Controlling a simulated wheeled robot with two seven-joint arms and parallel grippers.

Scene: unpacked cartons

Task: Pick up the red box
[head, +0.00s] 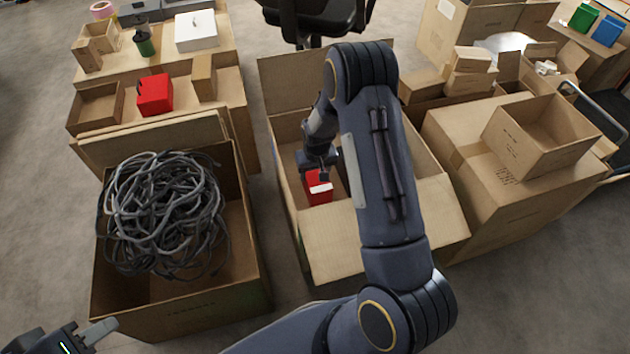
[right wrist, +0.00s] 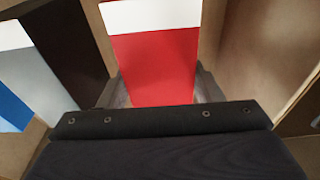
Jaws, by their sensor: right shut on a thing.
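A red box (head: 318,187) with a white band is inside the open middle carton (head: 331,243). My right arm reaches down into this carton, and my right gripper (head: 319,172) is shut on the red box. In the right wrist view the red box (right wrist: 158,66) sits between the two grey fingers, its white band at the top edge. Whether its underside touches the carton floor is hidden. My left gripper (head: 90,335) shows only partly at the bottom left corner, away from the carton; its opening cannot be made out.
An open carton with tangled grey cables (head: 165,212) stands left. Another red box (head: 155,95) lies on cartons behind it. Closed and open cartons (head: 545,137) stand right. In the right wrist view, a dark box (right wrist: 62,50) and a white, grey and blue box (right wrist: 35,75) are left of the held box.

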